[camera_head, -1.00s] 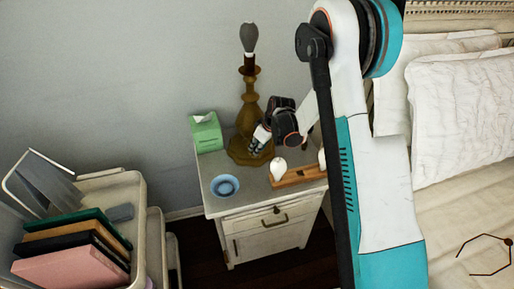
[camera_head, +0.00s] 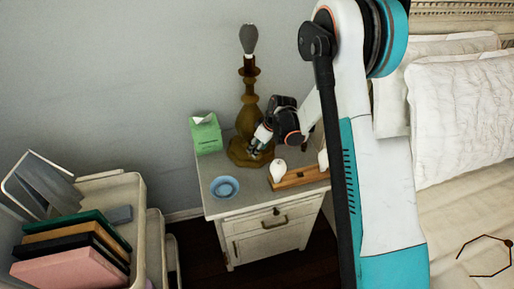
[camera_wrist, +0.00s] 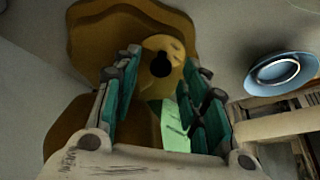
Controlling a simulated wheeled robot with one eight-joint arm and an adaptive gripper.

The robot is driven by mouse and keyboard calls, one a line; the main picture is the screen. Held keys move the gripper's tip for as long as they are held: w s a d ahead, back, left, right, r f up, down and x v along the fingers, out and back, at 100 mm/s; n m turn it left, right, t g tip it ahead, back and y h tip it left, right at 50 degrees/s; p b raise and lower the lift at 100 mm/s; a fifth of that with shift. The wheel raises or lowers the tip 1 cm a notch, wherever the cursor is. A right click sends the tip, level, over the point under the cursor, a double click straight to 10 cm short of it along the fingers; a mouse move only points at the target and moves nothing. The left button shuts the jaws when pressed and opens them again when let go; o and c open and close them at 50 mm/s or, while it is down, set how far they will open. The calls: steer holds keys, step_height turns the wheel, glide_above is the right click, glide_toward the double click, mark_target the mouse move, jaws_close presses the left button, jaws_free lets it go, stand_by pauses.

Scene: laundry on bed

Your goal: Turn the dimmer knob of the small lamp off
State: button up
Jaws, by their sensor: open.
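The small lamp (camera_head: 250,105) is brown with a flared base and a grey bulb on top. It stands on the nightstand (camera_head: 222,210). In the wrist view its brown base (camera_wrist: 95,65) fills the middle. A lighter round dial with a dark centre, apparently the dimmer knob (camera_wrist: 165,48), sits on this base. My gripper (camera_head: 257,146) is at the lamp's base, coming in from the right. In the wrist view my gripper (camera_wrist: 161,72) is open, with the dial seen between its fingertips. I cannot tell whether the fingers touch it. The knob is hidden in the head view.
A green tissue box (camera_head: 206,135) stands left of the lamp. A blue dish (camera_head: 225,187) lies at the nightstand's front left. A wooden stand (camera_head: 300,178) with white pieces is close to my gripper's right. A cart with books (camera_head: 70,265) is at left, the bed at right.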

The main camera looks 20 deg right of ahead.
steer(key=v, duration=1.1)
